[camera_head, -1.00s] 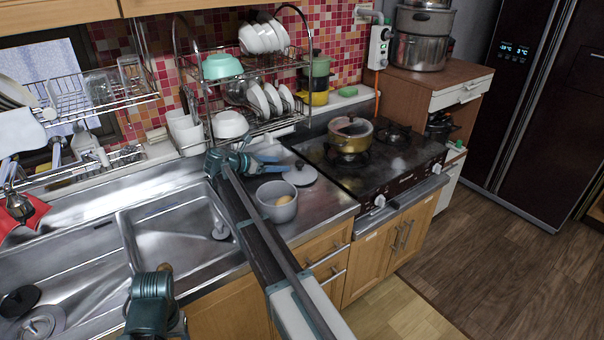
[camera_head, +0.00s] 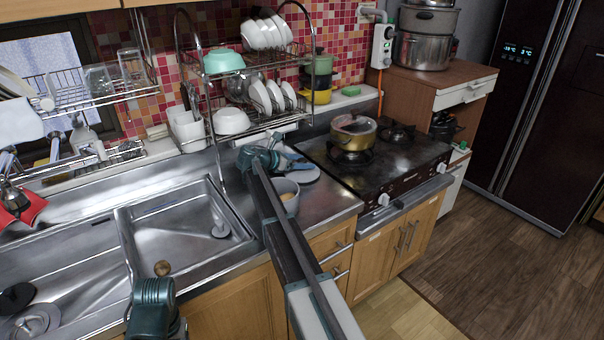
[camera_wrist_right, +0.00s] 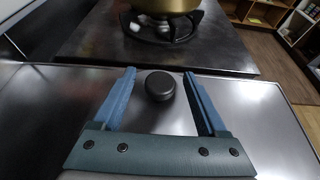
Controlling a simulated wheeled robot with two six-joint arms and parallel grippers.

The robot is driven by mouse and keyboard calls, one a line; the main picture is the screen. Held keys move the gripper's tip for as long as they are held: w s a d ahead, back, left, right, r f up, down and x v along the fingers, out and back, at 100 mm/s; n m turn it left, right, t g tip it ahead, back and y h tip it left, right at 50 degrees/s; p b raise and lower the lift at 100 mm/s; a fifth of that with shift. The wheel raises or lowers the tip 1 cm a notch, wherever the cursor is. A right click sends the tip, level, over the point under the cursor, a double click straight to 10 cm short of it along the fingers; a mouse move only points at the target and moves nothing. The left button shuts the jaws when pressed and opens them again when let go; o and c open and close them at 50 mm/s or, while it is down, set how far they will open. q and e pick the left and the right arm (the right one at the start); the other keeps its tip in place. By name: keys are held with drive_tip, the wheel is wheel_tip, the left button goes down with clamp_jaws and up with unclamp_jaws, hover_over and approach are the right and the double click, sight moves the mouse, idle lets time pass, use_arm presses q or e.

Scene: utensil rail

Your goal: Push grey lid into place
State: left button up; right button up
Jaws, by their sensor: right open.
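The grey lid (camera_head: 305,174) lies on the steel counter, just behind the grey pot (camera_head: 281,187) and left of the stove. My right gripper (camera_head: 292,162) is over the lid, and its fingers hide part of it. In the right wrist view my right gripper (camera_wrist_right: 160,88) is open, with its two blue fingers on either side of a dark round knob (camera_wrist_right: 160,86). The fingers look apart from the knob. Something tan shows inside the pot, which my right arm partly covers. My left arm's teal end shows at the bottom of the head view; its fingers are hidden.
The black stove (camera_head: 385,170) with a gold pot (camera_head: 353,132) stands right of the lid. The dish rack (camera_head: 262,128) rises behind the counter. The sink (camera_head: 185,235) lies to the left.

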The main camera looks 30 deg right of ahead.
drive_tip(key=x, duration=0.3)
drive_tip(key=shift+b, duration=0.4)
clamp_jaws()
